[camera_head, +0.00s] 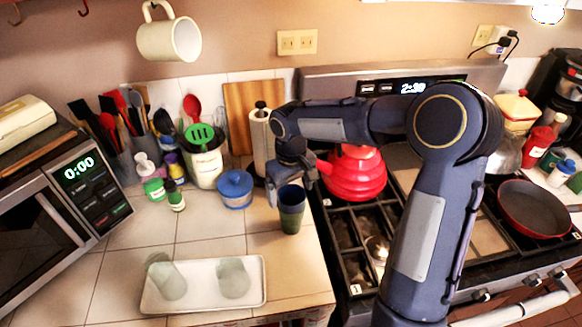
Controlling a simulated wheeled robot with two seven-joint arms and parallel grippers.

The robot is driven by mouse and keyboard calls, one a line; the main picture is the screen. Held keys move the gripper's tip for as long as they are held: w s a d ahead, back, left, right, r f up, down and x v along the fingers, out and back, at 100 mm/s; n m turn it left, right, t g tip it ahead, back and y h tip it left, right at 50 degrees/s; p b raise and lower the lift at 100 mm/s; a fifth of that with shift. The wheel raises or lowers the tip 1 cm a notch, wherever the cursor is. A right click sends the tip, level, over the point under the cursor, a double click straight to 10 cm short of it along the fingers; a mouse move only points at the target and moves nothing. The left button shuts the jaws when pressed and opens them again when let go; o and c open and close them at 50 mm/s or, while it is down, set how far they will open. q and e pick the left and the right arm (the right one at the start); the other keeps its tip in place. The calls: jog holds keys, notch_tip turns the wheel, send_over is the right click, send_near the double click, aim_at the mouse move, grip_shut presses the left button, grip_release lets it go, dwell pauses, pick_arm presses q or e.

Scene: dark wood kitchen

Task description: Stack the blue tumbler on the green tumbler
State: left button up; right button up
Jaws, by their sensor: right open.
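A dark blue tumbler (291,195) and a green tumbler (291,223) show as one upright column on the tiled counter, close to the stove's left edge. The blue is at the top and the green below; how deep one sits in the other cannot be told. My right gripper (290,186) is open at the top of this column, with its fingers near the rim on either side. Whether a finger touches the rim is unclear. My left gripper is not in view.
A white tray (205,304) with two pale glasses lies at the front of the counter. A red kettle (354,174) is on the stove close to my right forearm. Bare tiles lie left of the tumblers.

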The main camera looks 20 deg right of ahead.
notch_tip(320, 180, up, 10)
jog(key=s+r+m+t+y, duration=0.2)
jog(key=s+t, duration=0.1)
jog(key=s, duration=1.2)
jog(key=s+a+f+m+t+y, duration=0.1)
jog(key=s+a+f+t, duration=0.1)
jog(key=s+f, duration=0.4)
jog(key=s+b, duration=0.1)
jog(key=s, duration=0.2)
jog(key=shift+s+a+m+t+y, duration=0.2)
jog(key=shift+a+m+t+y, duration=0.1)
jog(key=shift+y, duration=0.1)
